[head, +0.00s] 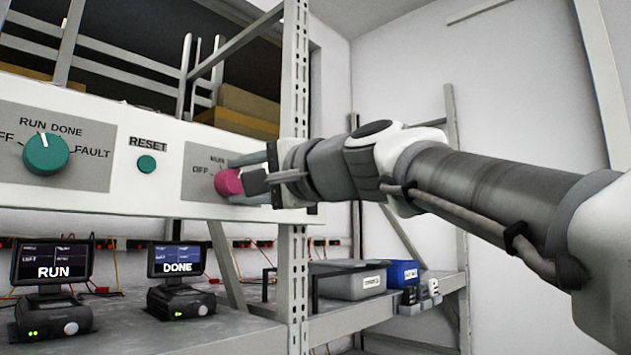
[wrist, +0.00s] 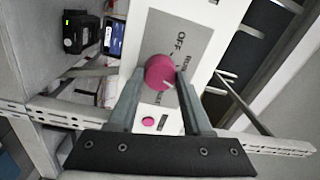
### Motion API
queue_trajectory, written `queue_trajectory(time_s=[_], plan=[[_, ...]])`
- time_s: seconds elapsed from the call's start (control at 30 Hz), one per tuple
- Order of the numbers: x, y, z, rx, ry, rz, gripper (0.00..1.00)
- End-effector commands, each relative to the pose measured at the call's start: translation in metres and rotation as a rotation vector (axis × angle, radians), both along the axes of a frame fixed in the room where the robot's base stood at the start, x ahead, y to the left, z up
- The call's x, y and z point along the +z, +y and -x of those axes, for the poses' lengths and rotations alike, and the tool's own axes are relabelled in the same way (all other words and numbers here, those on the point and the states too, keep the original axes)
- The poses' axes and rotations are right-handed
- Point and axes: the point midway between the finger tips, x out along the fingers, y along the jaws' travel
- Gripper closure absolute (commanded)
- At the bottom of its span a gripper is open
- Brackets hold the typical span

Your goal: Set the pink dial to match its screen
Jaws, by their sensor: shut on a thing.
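The pink dial (head: 229,183) is on a grey label plate on the white panel. In the head view the words OFF and RUN show beside it; the other labels are hidden behind my gripper. My gripper (head: 252,182) is at the dial with its fingers on either side of it, shut on it. In the wrist view the dial (wrist: 160,72) sits between my gripper's fingertips (wrist: 160,82). Its pointer is hard to make out. Below the panel, the right screen (head: 177,260) reads DONE and the left screen (head: 52,263) reads RUN.
A teal dial (head: 46,155) and a teal RESET button (head: 146,164) are left of the pink dial. A pink button (wrist: 148,121) is near my fingers. A metal rack post (head: 294,120) stands close to my gripper. A grey bin (head: 347,281) and blue bin (head: 403,272) sit below.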

Motion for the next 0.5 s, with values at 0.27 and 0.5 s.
queue_trajectory(time_s=[0.27, 0.5], plan=[[-0.0006, -0.0002, -0.0003, 0.000, 0.000, 0.001, 0.41], [-0.0004, -0.0001, -0.0001, 0.000, 0.000, 0.001, 0.20]])
